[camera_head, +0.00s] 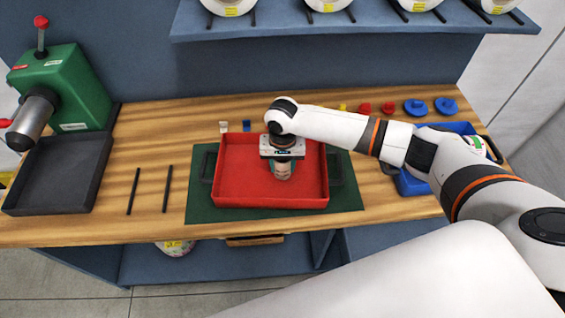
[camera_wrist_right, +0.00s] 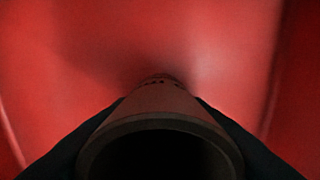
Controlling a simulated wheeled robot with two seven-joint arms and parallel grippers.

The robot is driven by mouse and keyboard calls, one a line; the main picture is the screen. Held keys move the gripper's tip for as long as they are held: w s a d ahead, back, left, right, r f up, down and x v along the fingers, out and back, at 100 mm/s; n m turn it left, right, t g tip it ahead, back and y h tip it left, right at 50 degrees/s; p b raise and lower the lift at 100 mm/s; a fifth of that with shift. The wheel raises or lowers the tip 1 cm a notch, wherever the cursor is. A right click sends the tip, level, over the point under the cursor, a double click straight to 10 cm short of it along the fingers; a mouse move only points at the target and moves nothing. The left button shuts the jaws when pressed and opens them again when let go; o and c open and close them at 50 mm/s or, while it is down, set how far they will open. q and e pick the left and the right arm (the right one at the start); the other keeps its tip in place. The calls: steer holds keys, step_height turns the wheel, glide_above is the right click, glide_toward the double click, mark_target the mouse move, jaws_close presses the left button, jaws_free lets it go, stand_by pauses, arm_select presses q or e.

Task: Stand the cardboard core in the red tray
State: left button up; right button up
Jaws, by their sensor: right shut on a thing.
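The red tray (camera_head: 225,160) sits on a dark green mat (camera_head: 200,208) on the wooden bench. My right gripper (camera_head: 282,164) points down inside the tray's outline, right of its middle. It is shut on the cardboard core (camera_wrist_right: 160,118), whose open end and dark bore face the camera in the right wrist view. The tray's red floor (camera_wrist_right: 75,60) fills the view behind the core. The core is mostly hidden in the head view. I cannot tell whether its lower end touches the tray floor. My left gripper is not in view.
A green rewinder (camera_head: 65,90) with a metal roller and a dark grey tray (camera_head: 55,175) stand at the left. Two black rods (camera_head: 167,189) lie left of the mat. Blue bins (camera_head: 412,183) are at the right, partly behind my arm. A shelf (camera_head: 350,25) with label rolls hangs above.

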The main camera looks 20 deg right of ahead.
steer(key=shift+f, duration=0.1)
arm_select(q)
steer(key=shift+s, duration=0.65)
arm_select(e)
steer(key=o, duration=0.9)
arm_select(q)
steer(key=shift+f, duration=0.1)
arm_select(e)
steer(key=shift+o, duration=0.2)
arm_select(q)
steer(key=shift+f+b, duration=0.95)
arm_select(e)
step_height(320, 180, up, 12)
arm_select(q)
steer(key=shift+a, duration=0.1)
